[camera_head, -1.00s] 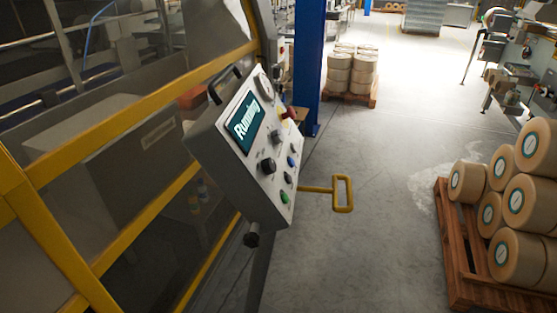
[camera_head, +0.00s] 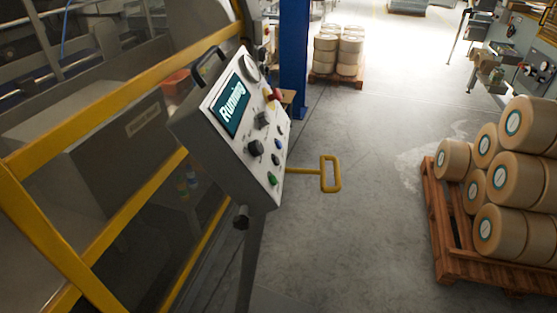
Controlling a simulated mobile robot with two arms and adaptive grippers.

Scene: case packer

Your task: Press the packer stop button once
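The packer's control panel (camera_head: 247,134) stands left of centre in the head view, tilted on a grey post. Its screen (camera_head: 233,104) reads "Running". A red button (camera_head: 274,95) sits on a yellow base near the panel's upper right edge. Below the screen are black knobs (camera_head: 256,147), a blue button (camera_head: 278,143) and a green button (camera_head: 272,179). I cannot tell from any label which button is the stop button. Neither of my grippers shows in the view.
A yellow handle (camera_head: 330,174) sticks out to the right of the panel. Yellow guard rails (camera_head: 120,95) run along the left. A blue column (camera_head: 294,60) stands behind. A pallet of rolls (camera_head: 437,215) is at right. The floor between is clear.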

